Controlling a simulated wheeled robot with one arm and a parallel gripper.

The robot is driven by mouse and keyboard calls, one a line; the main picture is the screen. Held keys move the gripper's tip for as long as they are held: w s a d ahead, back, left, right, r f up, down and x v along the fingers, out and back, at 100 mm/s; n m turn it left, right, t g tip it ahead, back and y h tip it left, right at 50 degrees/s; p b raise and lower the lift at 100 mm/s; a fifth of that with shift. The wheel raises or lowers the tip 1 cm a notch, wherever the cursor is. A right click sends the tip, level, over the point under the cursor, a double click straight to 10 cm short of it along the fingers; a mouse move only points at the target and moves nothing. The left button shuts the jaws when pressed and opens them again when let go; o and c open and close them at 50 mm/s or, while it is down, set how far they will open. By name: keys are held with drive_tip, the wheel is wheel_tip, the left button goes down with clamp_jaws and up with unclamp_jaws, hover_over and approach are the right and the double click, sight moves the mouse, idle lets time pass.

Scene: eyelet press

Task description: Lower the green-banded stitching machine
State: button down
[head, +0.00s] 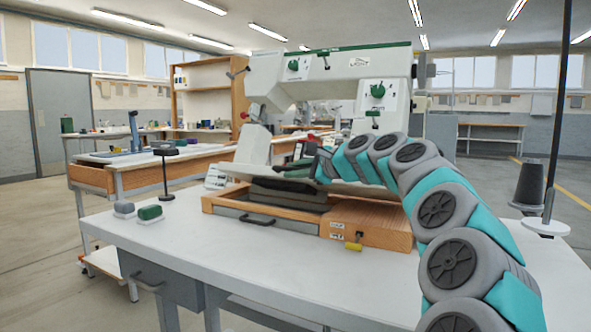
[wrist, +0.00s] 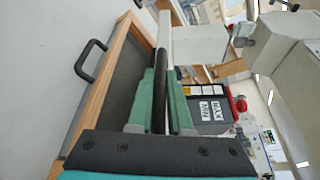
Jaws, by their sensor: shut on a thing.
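The white stitching machine (head: 275,77) with a green band (head: 345,48) along its top stands over a wooden base (head: 370,222) on the table. Its body looks tilted back from the base, with an open dark recess in front; the hinge is hidden. My gripper (head: 301,165) reaches in from the right to the machine's lower front, partly hidden by my arm. In the wrist view, the green fingers of my gripper (wrist: 161,103) are shut on a dark rod (wrist: 159,75) beside the machine's pale edge (wrist: 164,32).
The white table (head: 270,270) is clear in front. A thread cone (head: 528,185) and pole stand at right.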

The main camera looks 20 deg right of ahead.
wheel_tip(320, 180, down, 6)
drive_tip(key=s+a+n+b, duration=0.1)
drive_tip(key=b, duration=0.2)
drive_tip(key=shift+s+a+t, duration=0.25)
drive_tip(key=shift+a+t, duration=0.05)
drive_tip(key=shift+a, duration=0.1)
drive_tip(key=shift+r, duration=0.1)
drive_tip(key=c, duration=0.8)
unclamp_jaws()
drive_tip(key=shift+c, duration=0.2)
drive_tip(key=v, duration=0.7)
drive_tip(key=shift+s, duration=0.4)
drive_tip(key=shift+r, duration=0.1)
